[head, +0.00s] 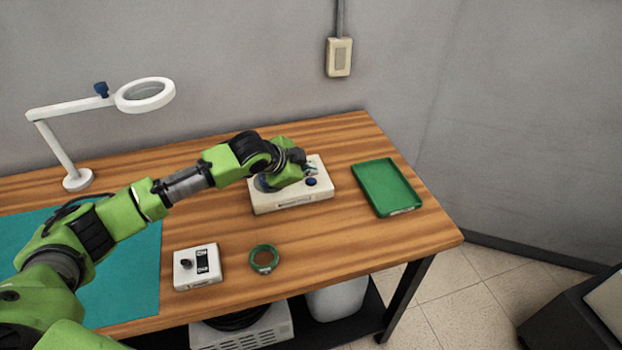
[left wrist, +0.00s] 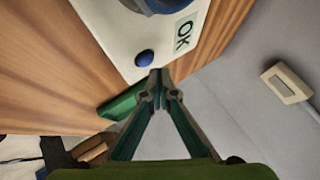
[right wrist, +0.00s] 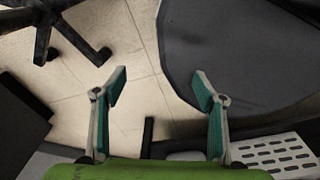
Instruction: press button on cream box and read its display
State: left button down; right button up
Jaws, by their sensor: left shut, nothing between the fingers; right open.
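The cream box (head: 292,203) stands on the wooden table, partly covered by my left arm in the head view. Its round blue button (head: 311,182) shows there and in the left wrist view (left wrist: 145,58). Its display (left wrist: 184,33) reads "OK" in the left wrist view. A larger blue round part (left wrist: 160,3) is cut off by that view's top edge. My left gripper (head: 308,168) is shut and empty over the box; its tips (left wrist: 160,76) appear beside the button, and contact cannot be told. My right gripper (right wrist: 160,84) is open and empty in the right wrist view.
A green tray (head: 387,187) lies right of the box. A green ring (head: 263,259) and a small white box with a knob (head: 197,267) lie nearer the front edge. A magnifier lamp (head: 77,179) stands at the back left, by a teal mat (head: 130,290).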

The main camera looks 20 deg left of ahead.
aim_at(309, 182)
pick_arm(q)
jog(key=shift+r+p, duration=2.5)
jog(key=shift+f, duration=0.1)
